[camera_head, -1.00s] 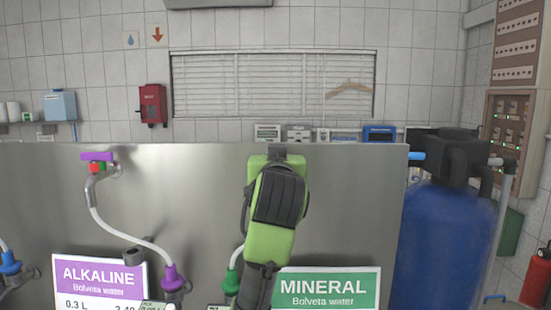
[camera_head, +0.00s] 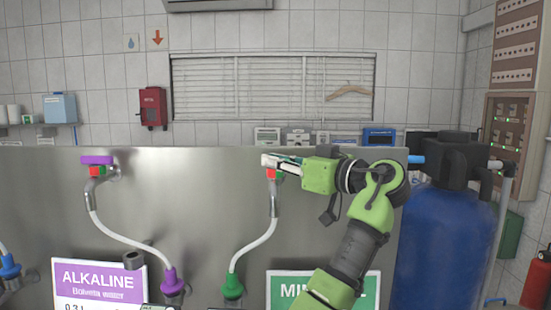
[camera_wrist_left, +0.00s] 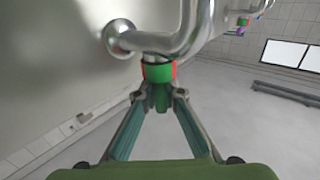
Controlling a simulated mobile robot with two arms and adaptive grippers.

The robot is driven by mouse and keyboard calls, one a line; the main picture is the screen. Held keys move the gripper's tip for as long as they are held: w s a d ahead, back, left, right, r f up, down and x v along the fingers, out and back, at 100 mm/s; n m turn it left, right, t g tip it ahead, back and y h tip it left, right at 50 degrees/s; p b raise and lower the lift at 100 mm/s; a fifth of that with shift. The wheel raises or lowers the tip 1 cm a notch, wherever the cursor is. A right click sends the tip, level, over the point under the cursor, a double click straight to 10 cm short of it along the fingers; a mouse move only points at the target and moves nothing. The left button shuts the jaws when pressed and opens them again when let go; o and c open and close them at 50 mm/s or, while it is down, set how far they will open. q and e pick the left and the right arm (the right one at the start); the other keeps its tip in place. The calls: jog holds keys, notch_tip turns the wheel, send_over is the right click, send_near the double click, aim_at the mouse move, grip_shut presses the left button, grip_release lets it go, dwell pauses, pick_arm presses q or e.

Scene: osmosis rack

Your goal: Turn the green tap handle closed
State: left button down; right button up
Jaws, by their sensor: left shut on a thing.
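The green tap is on the metal panel, above the MINERAL sign. In the head view its red and green collar (camera_head: 274,174) shows under my left gripper (camera_head: 272,161), which hides most of the handle. In the left wrist view the green tap handle (camera_wrist_left: 161,94) lies between the fingertips of my left gripper (camera_wrist_left: 160,101), which is shut on it. The green and red collar (camera_wrist_left: 158,73) and the chrome pipe (camera_wrist_left: 165,43) are just beyond. My right gripper is not seen.
The purple tap (camera_head: 97,160) is to the left on the same panel (camera_head: 190,190). A white hose (camera_head: 258,243) runs down from the green tap to a green fitting (camera_head: 233,286). A blue tank (camera_head: 445,240) stands at the right.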

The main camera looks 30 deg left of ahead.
pick_arm(q)
jog(key=shift+r+n+g+y+p, duration=0.15)
jog(key=shift+n+g+p, duration=0.2)
jog(key=shift+n+g, duration=0.35)
jog(key=shift+n+g+y+p, duration=0.15)
jog(key=shift+n+g+p, duration=0.2)
jog(key=shift+g, duration=0.65)
jog(key=shift+n+g, duration=0.45)
jog(key=shift+g, duration=0.15)
jog(key=shift+n+g+p, duration=0.4)
jog(key=shift+g, duration=0.2)
jog(key=c, duration=2.1)
grip_release()
jog(key=shift+c, duration=0.2)
